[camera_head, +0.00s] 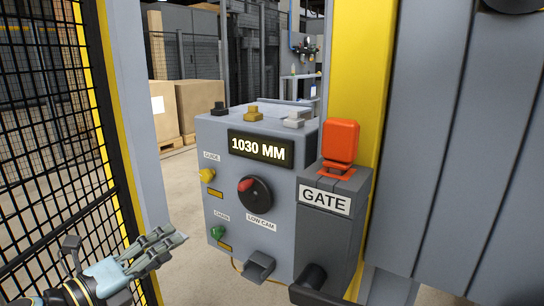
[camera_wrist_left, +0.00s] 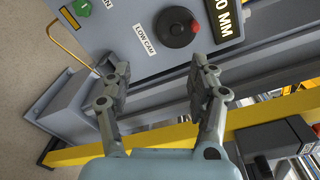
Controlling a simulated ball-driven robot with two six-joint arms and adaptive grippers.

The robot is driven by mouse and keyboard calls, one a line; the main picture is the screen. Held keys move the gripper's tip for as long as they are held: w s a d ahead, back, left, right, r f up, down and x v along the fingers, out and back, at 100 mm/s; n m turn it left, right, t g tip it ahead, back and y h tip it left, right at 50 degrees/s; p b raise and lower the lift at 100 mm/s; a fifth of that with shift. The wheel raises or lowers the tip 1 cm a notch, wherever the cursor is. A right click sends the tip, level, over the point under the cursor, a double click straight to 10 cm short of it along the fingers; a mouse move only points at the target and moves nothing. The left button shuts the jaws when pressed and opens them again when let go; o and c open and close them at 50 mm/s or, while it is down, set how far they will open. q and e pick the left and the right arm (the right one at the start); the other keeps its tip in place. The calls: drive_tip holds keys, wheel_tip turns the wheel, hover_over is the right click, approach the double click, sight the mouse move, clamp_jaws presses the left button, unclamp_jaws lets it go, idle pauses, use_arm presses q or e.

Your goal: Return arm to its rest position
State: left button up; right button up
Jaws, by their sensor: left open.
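My left gripper (camera_head: 155,245) is at the lower left in the head view, in front of the grey control box and left of it. Its two fingers are apart and empty. In the left wrist view the gripper (camera_wrist_left: 160,85) shows its fingers spread, with the grey control box (camera_wrist_left: 120,40) beyond them. The control box (camera_head: 225,150) also shows in the middle of the head view, with a display reading 1030 MM (camera_head: 260,148). My right gripper is not in view.
The box carries a red-marked LOW CAM knob (camera_head: 255,194), a yellow knob (camera_head: 206,175) and a green knob (camera_head: 217,232). An orange GATE switch (camera_head: 340,142) stands at its right. A black mesh fence (camera_head: 55,130) is close on the left. Cardboard boxes (camera_head: 200,105) stand behind.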

use_arm(q)
drive_tip(key=s+a+f+n+g+y, duration=0.1)
drive_tip(key=s+a+f+n+y, duration=0.15)
drive_tip(key=s+f+n, duration=0.55)
drive_tip(key=s+a+f+n+g+y, duration=0.25)
drive_tip(key=s+f, duration=0.25)
drive_tip(key=f, duration=0.7)
drive_tip(key=s+a+f+n+g+y, duration=0.1)
drive_tip(key=s+a+f+n+y, duration=0.15)
drive_tip(key=s+f+n, duration=0.55)
drive_tip(key=s+a+f+n+g+y, duration=0.1)
drive_tip(key=s+f+n+g, duration=0.2)
drive_tip(key=s, duration=0.7)
drive_tip(key=s+a+f+n+g+y, duration=0.1)
drive_tip(key=s+f+n+g, duration=0.2)
drive_tip(key=s+f, duration=0.5)
drive_tip(key=s+a+f+n+g+y, duration=0.1)
drive_tip(key=s+f+n+g, duration=0.3)
drive_tip(key=s, duration=1)
drive_tip(key=shift+s+f+n, duration=0.15)
drive_tip(key=shift+f+n, duration=0.55)
drive_tip(key=shift+n, duration=0.15)
drive_tip(key=shift+c, duration=0.2)
